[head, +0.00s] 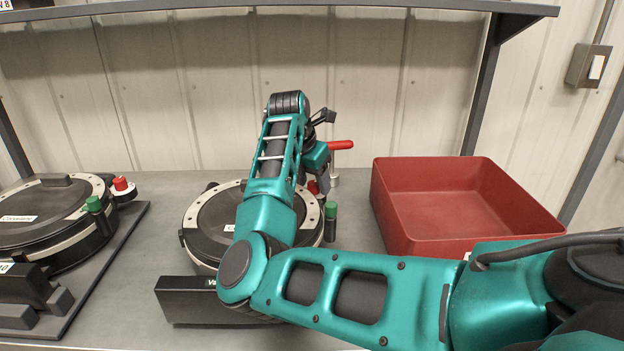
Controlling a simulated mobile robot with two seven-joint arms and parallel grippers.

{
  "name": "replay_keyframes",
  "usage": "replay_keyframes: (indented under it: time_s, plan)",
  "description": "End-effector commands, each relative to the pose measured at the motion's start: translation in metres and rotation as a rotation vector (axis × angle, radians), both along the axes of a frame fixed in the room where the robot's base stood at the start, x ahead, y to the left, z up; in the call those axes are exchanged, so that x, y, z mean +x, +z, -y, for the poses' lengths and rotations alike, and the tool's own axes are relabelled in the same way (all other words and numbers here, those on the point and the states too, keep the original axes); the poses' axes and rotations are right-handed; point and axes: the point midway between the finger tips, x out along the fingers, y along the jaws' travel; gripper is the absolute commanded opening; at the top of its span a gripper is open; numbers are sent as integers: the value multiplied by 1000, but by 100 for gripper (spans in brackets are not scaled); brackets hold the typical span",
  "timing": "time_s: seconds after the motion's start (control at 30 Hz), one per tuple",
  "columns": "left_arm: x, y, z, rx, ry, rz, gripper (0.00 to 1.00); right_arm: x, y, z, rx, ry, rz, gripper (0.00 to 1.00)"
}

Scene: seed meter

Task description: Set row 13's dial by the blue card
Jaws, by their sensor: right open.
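A round black seed meter (212,215) with a pale rim stands in the middle of the bench, partly covered by my right arm. A red knob (313,187) and a green knob (330,209) show at its right side. The dial there is mostly hidden. My right gripper (322,176) is open, pointing down over that side; its fingertips are hard to make out, and I cannot tell whether it touches the red knob. No blue card or row 13 label is readable. My left gripper is out of view.
A second meter (40,222) at left has its own red knob (121,184) and green knob (94,204). A red-handled lever (340,145) stands behind my gripper. A red bin (460,215) is at right. A black box (185,300) lies in front. A shelf (400,4) hangs above.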

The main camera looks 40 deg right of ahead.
Motion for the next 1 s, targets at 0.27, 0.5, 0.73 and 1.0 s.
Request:
replay_keyframes:
  time_s: [0.27, 0.5, 0.73, 1.0]
  plan:
    - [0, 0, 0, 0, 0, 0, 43, 0, 0, 0, -1, 0, 0, 37]
    - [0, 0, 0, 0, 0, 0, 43, 0, 1, 0, -1, 0, 0, 14]
    - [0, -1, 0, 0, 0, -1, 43, 0, 0, 0, -1, -4, 0, 0]
    - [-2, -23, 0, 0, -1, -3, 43, 2, -3, 0, 2, -209, 2, 0]
